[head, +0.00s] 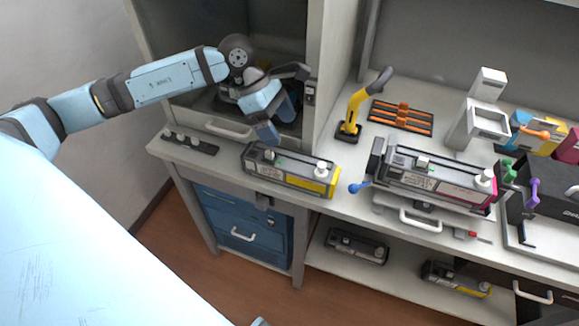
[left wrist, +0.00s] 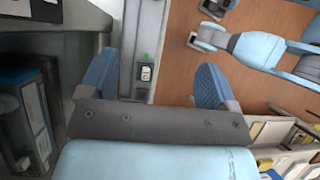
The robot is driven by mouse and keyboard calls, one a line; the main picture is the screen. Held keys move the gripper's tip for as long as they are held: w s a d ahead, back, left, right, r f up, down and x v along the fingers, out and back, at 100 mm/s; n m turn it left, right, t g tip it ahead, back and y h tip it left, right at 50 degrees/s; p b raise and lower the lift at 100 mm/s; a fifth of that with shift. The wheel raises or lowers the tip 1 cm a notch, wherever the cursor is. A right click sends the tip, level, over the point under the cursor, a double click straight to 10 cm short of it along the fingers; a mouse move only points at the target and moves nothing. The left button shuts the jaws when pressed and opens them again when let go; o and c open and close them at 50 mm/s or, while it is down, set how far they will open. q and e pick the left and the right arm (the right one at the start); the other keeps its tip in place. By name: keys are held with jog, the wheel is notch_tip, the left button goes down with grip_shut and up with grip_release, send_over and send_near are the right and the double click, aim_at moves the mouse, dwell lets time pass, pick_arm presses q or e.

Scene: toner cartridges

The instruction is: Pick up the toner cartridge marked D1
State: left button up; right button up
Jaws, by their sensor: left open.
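A dark grey toner cartridge with a yellow end and a white knob (head: 290,172) lies on the counter in the head view. A similar one with a magenta end (head: 430,177) lies to its right on a raised stand. No D1 marking is readable on either. My left gripper (head: 277,120) is open and empty, just above and behind the yellow-ended cartridge, apart from it. In the left wrist view its blue fingers (left wrist: 157,72) are spread, with a dark part bearing a white label and green spot (left wrist: 146,73) between them. My right gripper is not clearly shown.
A dark cartridge (head: 357,246) and a yellow-ended one (head: 455,278) lie on the lower shelf. A yellow-handled tool (head: 355,108) stands behind the counter cartridges, beside an orange-slotted rack (head: 402,117). A cabinet wall (head: 318,60) rises close to my left gripper. Blue drawers (head: 240,222) are below.

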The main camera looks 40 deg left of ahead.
pick_arm(q)
jog(key=a+y, duration=0.1)
jog(key=a, duration=0.1)
jog(key=y, duration=0.1)
send_over(291, 161)
jog(key=a, duration=0.2)
jog(key=shift+m, duration=0.3)
jog(key=f, duration=0.7)
jog(key=shift+s+f+p, duration=0.3)
jog(key=shift+s, duration=0.05)
jog(key=p+x, duration=0.1)
jog(key=x, duration=0.4)
jog(key=shift+w+a+f, duration=0.1)
jog(key=shift+w+a, duration=0.05)
jog(key=shift+w, duration=0.05)
jog(key=c, duration=1.1)
